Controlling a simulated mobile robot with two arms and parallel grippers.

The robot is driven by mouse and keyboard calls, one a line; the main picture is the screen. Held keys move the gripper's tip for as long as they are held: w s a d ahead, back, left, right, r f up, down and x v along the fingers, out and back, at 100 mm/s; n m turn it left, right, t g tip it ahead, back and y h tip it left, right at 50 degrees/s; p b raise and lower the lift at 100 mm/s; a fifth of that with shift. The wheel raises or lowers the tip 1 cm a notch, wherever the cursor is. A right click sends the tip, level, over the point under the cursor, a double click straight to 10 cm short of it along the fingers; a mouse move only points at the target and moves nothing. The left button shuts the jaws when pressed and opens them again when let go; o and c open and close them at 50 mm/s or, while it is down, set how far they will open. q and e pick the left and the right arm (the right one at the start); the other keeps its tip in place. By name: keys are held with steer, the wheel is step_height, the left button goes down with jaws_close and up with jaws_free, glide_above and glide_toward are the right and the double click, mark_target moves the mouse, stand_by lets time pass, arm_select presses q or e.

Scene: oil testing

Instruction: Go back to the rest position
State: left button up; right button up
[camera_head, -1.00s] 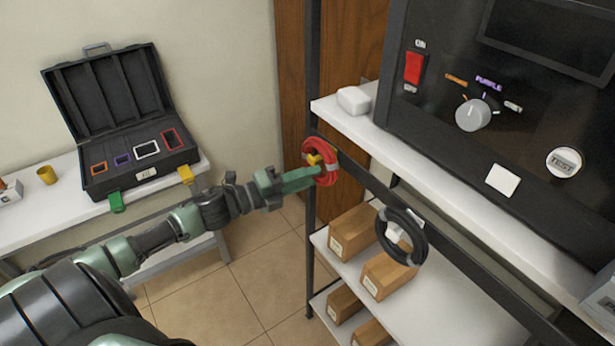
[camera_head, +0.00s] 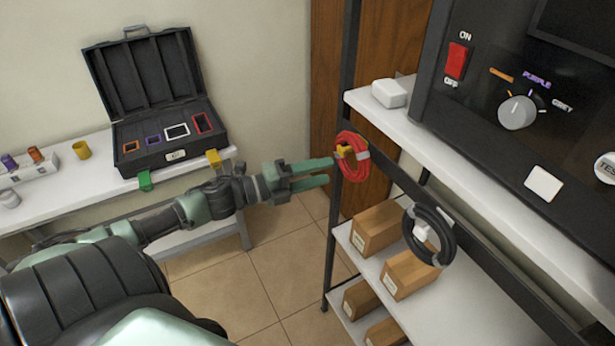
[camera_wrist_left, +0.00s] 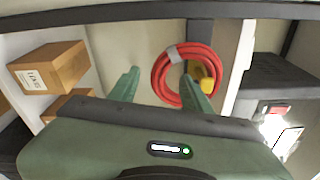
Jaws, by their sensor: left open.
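My left gripper (camera_head: 331,172) is open and empty, its two green fingers pointing right toward the shelf rack. A red cable coil (camera_head: 353,171) hangs on a yellow hook (camera_head: 344,151) at the rack's front post, just beyond the fingertips. In the left wrist view the gripper's fingers (camera_wrist_left: 161,90) are spread apart, and the red coil (camera_wrist_left: 160,64) shows beyond them, partly behind the right-hand finger. The yellow hook (camera_wrist_left: 203,80) also shows there. My right gripper is not in view.
A black coil (camera_head: 408,236) hangs on the rack rail. Cardboard boxes (camera_head: 377,229) stand on the lower shelves. A black machine (camera_head: 470,110) stands on the top shelf. An open black case (camera_head: 150,160) sits on the white table (camera_head: 60,200) at left. Floor between is clear.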

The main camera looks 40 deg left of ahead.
arm_select(q)
steer(key=shift+v, duration=1.75)
steer(key=s+a+f+n+y, duration=0.1)
steer(key=a+f+n+y, duration=0.35)
steer(key=f, duration=0.55)
steer(key=s+a+f+n+y, duration=0.25)
steer(key=a+f+n, duration=0.3)
steer(key=f, duration=0.45)
steer(key=s+f+n+g+y, duration=0.2)
steer(key=s+f+n, duration=0.15)
steer(key=f, duration=0.45)
steer(key=s+f+n+g+y, duration=0.1)
steer(key=s+f+n+g, duration=0.2)
steer(key=f, duration=0.6)
steer(key=s+d+f+n+g, duration=0.4)
steer(key=s+d+f, duration=0.3)
steer(key=s+f, duration=0.65)
steer(key=s+d+f+n+g, duration=0.1)
steer(key=s+d+f, duration=0.3)
steer(key=s+d, duration=0.4)
steer(key=s+d+f+n+g+h, duration=0.1)
steer(key=s+d+f+g, duration=0.3)
steer(key=s+d, duration=0.4)
steer(key=shift+s+d+f+n+b, duration=0.2)
steer(key=shift+s+f+n+b, duration=0.15)
steer(key=shift+f+n, duration=0.4)
